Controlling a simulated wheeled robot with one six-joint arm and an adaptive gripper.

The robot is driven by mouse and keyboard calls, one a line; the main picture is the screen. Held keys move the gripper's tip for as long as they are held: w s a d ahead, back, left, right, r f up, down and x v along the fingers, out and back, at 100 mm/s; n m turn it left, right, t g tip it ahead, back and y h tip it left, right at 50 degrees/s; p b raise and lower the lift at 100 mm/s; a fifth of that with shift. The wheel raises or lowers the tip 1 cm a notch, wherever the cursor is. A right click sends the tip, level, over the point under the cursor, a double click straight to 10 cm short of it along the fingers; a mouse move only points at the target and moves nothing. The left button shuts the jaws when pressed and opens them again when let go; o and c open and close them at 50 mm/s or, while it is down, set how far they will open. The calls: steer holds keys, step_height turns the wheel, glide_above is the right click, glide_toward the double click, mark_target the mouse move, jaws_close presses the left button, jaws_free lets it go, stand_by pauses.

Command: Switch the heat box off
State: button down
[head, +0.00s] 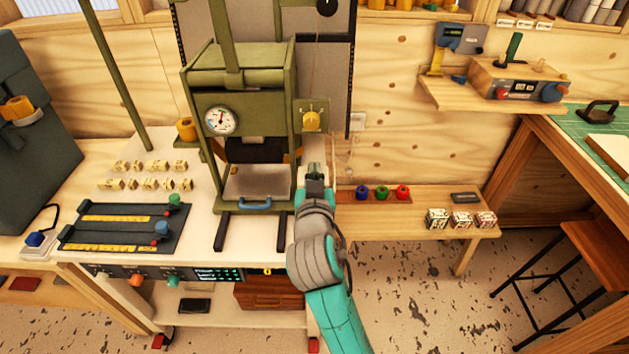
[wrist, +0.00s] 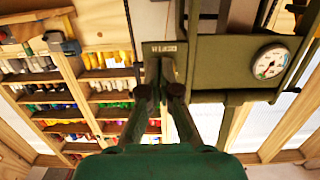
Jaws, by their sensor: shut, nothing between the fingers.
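The heat box is, as best I can tell, the olive-green framed machine (head: 236,85) on the white bench. A round white gauge (head: 220,121) is on its front; the gauge also shows in the wrist view (wrist: 270,62). The knob's setting is too small to read. My gripper (head: 315,168) is shut and empty, just below the knob in the head view. In the wrist view my fingertips (wrist: 160,92) are together below a small label plate (wrist: 163,47), and the knob is not clearly visible.
A low wooden bench (head: 350,222) right of the machine holds blue, green and red rings and small patterned boxes. A stool (head: 575,265) stands far right. The floor between is open.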

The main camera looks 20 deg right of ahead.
steer(key=x, duration=0.5)
steer(key=shift+d, duration=0.1)
steer(key=f, duration=0.3)
steer(key=shift+w+d, duration=0.1)
steer(key=shift+w, duration=0.3)
steer(key=shift+w+f, duration=0.1)
steer(key=shift+f, duration=0.4)
steer(key=shift+w+f+g, duration=0.1)
steer(key=shift+f+g, duration=0.1)
steer(key=shift+g, duration=0.2)
steer(key=shift+r, duration=0.1)
